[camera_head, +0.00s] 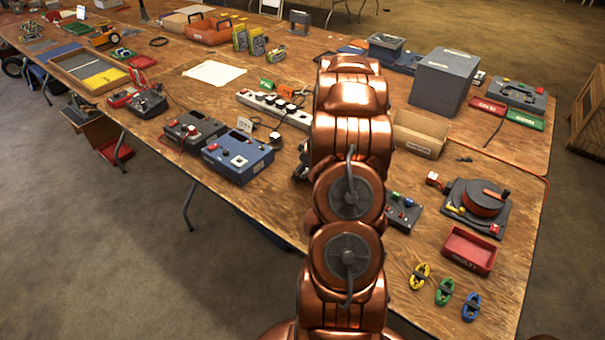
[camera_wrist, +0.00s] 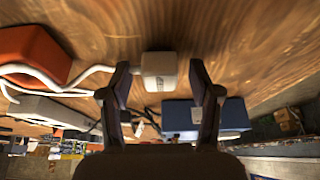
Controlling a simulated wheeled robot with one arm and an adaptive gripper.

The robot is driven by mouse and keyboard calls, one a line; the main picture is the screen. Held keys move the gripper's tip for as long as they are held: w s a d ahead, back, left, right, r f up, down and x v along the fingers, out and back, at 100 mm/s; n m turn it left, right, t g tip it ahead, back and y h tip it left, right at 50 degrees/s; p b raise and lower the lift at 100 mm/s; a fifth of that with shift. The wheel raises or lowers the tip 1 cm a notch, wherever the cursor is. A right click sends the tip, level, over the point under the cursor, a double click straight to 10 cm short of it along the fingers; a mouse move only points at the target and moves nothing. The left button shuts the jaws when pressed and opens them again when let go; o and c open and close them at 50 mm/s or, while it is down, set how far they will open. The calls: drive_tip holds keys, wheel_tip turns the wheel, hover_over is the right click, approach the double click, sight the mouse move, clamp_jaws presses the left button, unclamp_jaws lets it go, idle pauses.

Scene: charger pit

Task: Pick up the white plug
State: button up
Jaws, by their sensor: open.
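A white block-shaped plug (camera_wrist: 159,70) lies on the wooden table in the wrist view, near the picture's middle. It appears between and just beyond the fingertips of my gripper (camera_wrist: 158,86). My gripper is open, with one dark finger on each side and nothing held. I cannot tell whether either fingertip touches the plug. In the head view my copper arm covers this area, and I cannot make out the plug there.
An orange-red box (camera_wrist: 30,55) stands left in the wrist view. A blue box (camera_wrist: 180,116) shows below the plug. In the head view a power strip (camera_head: 275,106), a blue device (camera_head: 237,158) and an open cardboard box (camera_head: 419,139) lie around my arm.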

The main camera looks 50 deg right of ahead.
drive_tip(key=shift+c, duration=0.4)
clamp_jaws()
idle(0.4)
